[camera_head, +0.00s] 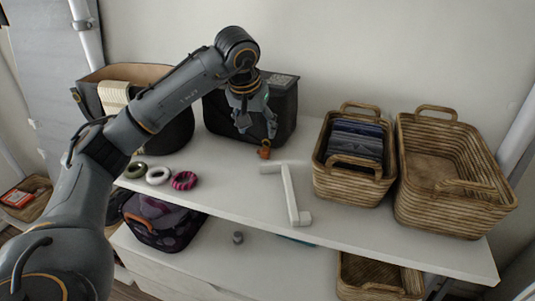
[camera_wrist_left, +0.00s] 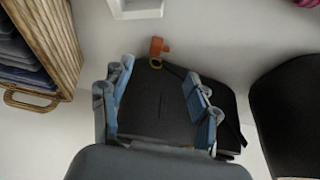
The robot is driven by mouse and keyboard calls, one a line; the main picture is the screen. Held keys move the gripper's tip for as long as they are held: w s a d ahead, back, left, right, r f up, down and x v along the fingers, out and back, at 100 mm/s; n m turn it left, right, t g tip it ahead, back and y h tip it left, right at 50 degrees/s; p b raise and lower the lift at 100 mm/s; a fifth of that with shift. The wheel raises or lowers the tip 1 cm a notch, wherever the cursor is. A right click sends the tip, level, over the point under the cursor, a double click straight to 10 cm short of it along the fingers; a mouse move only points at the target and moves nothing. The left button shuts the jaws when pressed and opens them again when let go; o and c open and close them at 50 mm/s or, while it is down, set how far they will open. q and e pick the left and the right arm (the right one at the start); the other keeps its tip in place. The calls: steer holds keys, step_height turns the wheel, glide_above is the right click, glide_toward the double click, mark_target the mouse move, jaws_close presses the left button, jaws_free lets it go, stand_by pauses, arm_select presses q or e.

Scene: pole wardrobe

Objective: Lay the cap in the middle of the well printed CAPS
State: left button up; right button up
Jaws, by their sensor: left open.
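My left gripper (camera_head: 256,123) is open, fingers pointing down, in front of the dark bin (camera_head: 287,102) at the back of the shelf. In the left wrist view, its two fingers (camera_wrist_left: 156,110) are spread with a dark surface (camera_wrist_left: 165,92) between and below them. I cannot tell whether they touch it. A small orange piece (camera_head: 264,152) shows just below the fingertips; it also shows in the left wrist view (camera_wrist_left: 158,46) beside a yellow ring. No cap can be made out for certain, and no CAPS print is readable. My right gripper is out of view.
Two wicker baskets stand at right: one with folded dark cloths (camera_head: 355,142), one empty (camera_head: 437,172). A white crank-shaped piece (camera_head: 290,195) lies mid-shelf. Rolled rings (camera_head: 158,175) lie left of it. A black brown-lined basket (camera_head: 175,132) stands back left. A patterned bag (camera_head: 163,222) is below.

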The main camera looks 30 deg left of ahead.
mark_target(262, 151)
arm_select(q)
steer(key=p+x, duration=0.1)
steer(key=x, duration=0.9)
steer(key=shift+f, duration=0.1)
steer(key=c, duration=0.9)
